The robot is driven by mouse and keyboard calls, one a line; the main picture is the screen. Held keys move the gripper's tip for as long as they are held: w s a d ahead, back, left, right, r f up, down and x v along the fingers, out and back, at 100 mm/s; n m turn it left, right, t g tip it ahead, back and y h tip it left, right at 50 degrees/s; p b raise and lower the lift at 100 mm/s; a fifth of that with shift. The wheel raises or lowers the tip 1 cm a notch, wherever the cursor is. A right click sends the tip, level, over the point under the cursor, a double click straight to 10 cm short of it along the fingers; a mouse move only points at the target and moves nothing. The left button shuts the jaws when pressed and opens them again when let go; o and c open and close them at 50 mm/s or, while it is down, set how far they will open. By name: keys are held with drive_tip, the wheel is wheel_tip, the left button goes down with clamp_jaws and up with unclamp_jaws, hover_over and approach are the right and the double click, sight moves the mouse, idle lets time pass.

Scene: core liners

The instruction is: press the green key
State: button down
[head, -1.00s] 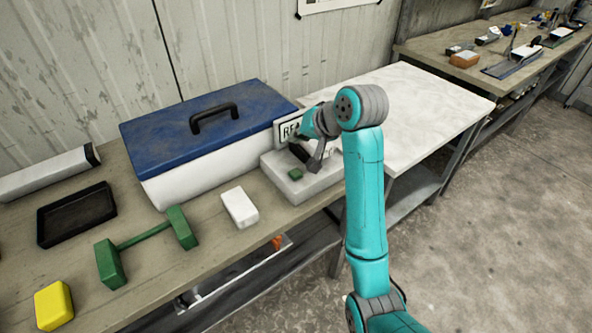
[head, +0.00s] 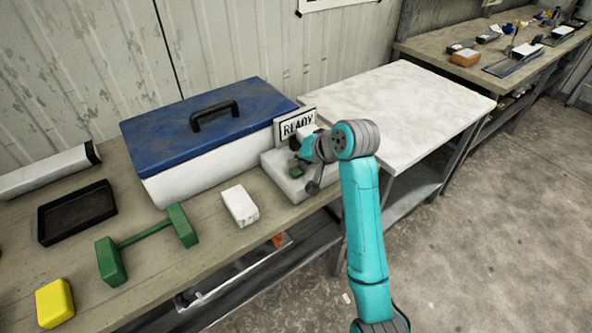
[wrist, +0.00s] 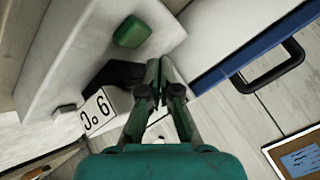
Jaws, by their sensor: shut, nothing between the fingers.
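The green key (head: 296,171) is a small block on top of the pale grey instrument base (head: 284,187), at the near end of the bench. In the wrist view the green key (wrist: 132,33) lies ahead and left of my fingertips. My gripper (wrist: 160,66) is shut and empty, its tips apart from the key in the picture; the height between them is hard to judge. In the head view my gripper (head: 295,144) shows as a dark shape just behind the key, partly hidden by my wrist.
A READY sign (head: 297,124) stands behind the base. A blue-lidded box (head: 205,120) is close on the left. A white block (head: 240,206) and green dumbbell-shaped piece (head: 146,237) lie nearer. The pale table (head: 410,105) is clear.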

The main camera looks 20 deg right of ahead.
sight(293, 167)
drive_tip(key=shift+f, duration=0.7)
drive_tip(key=shift+f, duration=0.15)
idle(0.9)
drive_tip(key=shift+f, duration=0.3)
drive_tip(key=shift+f, duration=0.5)
idle(1.0)
drive_tip(key=shift+r, duration=0.95)
drive_tip(key=shift+r, duration=0.1)
drive_tip(key=shift+r, duration=2.4)
